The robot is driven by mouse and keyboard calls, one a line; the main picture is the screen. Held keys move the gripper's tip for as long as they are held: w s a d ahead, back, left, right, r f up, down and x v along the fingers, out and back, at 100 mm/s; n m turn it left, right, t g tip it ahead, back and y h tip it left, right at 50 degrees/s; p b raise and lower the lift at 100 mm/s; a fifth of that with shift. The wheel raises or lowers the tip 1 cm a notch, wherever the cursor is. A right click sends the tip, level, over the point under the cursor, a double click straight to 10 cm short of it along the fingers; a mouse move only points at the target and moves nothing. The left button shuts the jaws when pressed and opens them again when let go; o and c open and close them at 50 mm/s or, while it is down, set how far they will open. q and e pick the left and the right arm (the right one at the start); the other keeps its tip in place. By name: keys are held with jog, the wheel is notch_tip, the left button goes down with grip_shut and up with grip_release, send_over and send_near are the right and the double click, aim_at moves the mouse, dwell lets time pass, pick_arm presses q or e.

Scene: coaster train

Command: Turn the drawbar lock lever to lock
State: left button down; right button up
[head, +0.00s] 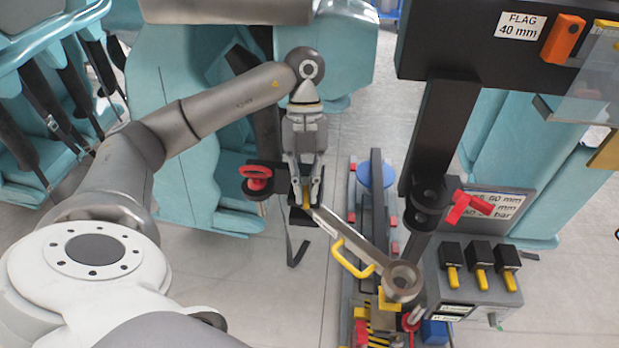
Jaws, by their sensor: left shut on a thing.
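My left gripper (304,182) points down at the middle of the head view. It is shut on a small yellow piece (308,199) at the near end of a black coupling mount; this looks like the lock lever, but the fingers hide much of it. The grey drawbar (364,249) runs from just below the fingers down to the right and ends in a ring. A yellow loop handle (348,264) is fixed along its side. Whether the lock is engaged cannot be told. My right gripper is not in view.
A red knob (257,178) sits left of the gripper. A black post with a red lever (469,206) stands to the right, beside a box with yellow-handled switches (480,277). Teal train seats (160,90) lie behind. Grey floor (265,290) is open at front.

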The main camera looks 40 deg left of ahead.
aim_at(305, 181)
pick_arm(q)
jog(key=shift+a+r+m+y, duration=0.1)
jog(key=shift+a+m+y, duration=0.15)
jog(key=shift+m, duration=0.55)
jog(key=c, duration=1.5)
grip_release()
jog(key=shift+s, duration=0.1)
jog(key=shift+v, duration=3.7)
jog(key=shift+d, duration=0.1)
